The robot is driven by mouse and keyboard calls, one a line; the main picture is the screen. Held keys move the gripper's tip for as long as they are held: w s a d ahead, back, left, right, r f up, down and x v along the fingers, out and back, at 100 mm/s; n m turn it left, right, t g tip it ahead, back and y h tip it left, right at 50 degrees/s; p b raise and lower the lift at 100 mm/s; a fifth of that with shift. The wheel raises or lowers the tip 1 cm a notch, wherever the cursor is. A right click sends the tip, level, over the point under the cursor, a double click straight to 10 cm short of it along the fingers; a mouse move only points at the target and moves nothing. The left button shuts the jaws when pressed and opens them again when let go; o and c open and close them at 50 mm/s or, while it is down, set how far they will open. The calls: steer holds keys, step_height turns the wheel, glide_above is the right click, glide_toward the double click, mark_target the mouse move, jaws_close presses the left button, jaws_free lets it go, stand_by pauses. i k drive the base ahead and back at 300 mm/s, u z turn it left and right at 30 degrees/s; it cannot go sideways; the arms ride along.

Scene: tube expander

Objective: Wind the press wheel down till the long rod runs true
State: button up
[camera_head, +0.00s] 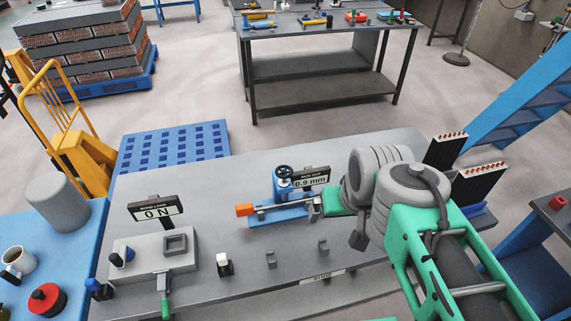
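The press wheel (284,172) is a small dark handwheel on top of a blue press (283,189) at the middle of the grey bench. The long rod (275,207) lies level along the blue fixture below it, with an orange end piece (244,210) at its left. A sign (311,182) beside the wheel reads run-out 0.9 mm. My arm comes in from the right, and my gripper (315,208) is at the right end of the fixture, below and right of the wheel. Its fingers are small and partly hidden, so their opening and any contact are unclear.
A bond load sign (156,211) reading 0 N stands behind a grey block (152,254) at the bench's left. Small holders (271,259) and a white-topped block (223,263) stand near the front. Dark finned parts (478,183) stand at the right. The bench's back left (200,175) is clear.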

mark_target(283, 176)
steer(key=u, duration=0.85)
steer(key=k, duration=0.75)
steer(key=u, duration=0.6)
steer(key=i, duration=0.4)
